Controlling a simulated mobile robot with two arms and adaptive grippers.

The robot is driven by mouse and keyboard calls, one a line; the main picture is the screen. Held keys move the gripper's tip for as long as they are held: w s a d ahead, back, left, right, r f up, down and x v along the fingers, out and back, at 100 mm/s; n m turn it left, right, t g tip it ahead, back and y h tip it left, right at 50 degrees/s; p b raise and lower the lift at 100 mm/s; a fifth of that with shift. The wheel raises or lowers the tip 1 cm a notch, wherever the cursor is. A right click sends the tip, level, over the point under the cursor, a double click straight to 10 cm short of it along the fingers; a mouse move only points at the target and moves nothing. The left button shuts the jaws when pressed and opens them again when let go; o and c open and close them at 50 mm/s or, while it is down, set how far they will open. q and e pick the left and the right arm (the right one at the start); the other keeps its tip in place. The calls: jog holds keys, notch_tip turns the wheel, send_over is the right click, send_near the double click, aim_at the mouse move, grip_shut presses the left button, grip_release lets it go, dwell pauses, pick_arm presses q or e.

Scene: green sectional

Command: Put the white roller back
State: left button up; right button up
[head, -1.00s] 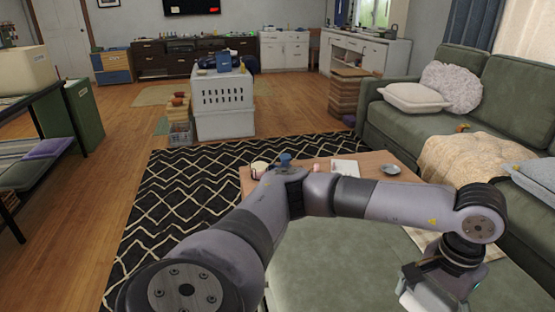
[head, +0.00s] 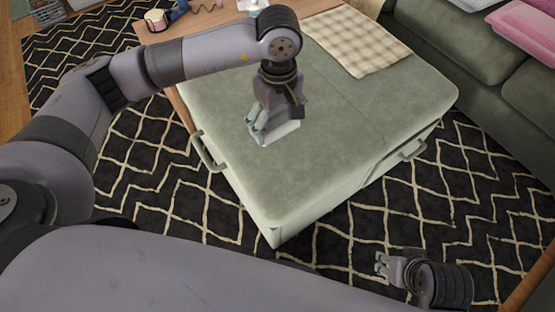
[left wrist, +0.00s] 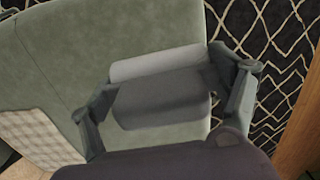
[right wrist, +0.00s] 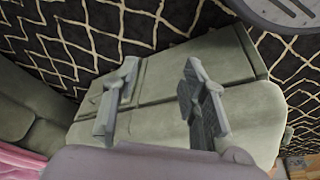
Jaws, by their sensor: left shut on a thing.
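The white roller (head: 283,134) is in my left gripper (head: 265,122), above the green ottoman's top (head: 350,100). Most of the roller is hidden by the fingers in the head view. In the left wrist view its pale side (left wrist: 158,62) shows between the two fingers, with a dark grey part in front. I cannot tell whether the roller touches the cushion. My right gripper (head: 381,264) is low at the right, over the rug and apart from the ottoman. In the right wrist view its fingers (right wrist: 160,100) are spread with nothing between them.
A wooden table (head: 215,22) adjoins the ottoman at the back, with a striped cup (head: 156,19) and small items on it. A checked cloth (head: 358,40) lies on the ottoman's far side. A green sofa (head: 440,40) stands at the right. The patterned rug (head: 440,215) is clear around the ottoman.

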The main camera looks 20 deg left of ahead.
aim_at(278, 136)
pick_arm(q)
notch_tip(278, 136, down, 5)
jog(key=shift+f+b, duration=0.2)
jog(key=shift+b, duration=0.15)
notch_tip(278, 136, down, 7)
jog(key=shift+f+b, duration=0.1)
jog(key=shift+b, duration=0.45)
notch_tip(278, 136, down, 3)
jog(key=shift+f+b, duration=0.15)
jog(key=shift+b, duration=0.2)
pick_arm(e)
jog(key=shift+t, duration=0.3)
pick_arm(q)
jog(key=shift+f, duration=0.15)
jog(key=o, duration=1)
jog(key=shift+o, duration=0.2)
pick_arm(e)
jog(key=shift+w+a+r+t, duration=0.1)
jog(key=shift+w+t, duration=0.05)
jog(key=shift+w, duration=0.25)
jog(key=shift+w+a+r+t, duration=0.1)
jog(key=shift+w+t, duration=0.05)
jog(key=shift+w, duration=0.25)
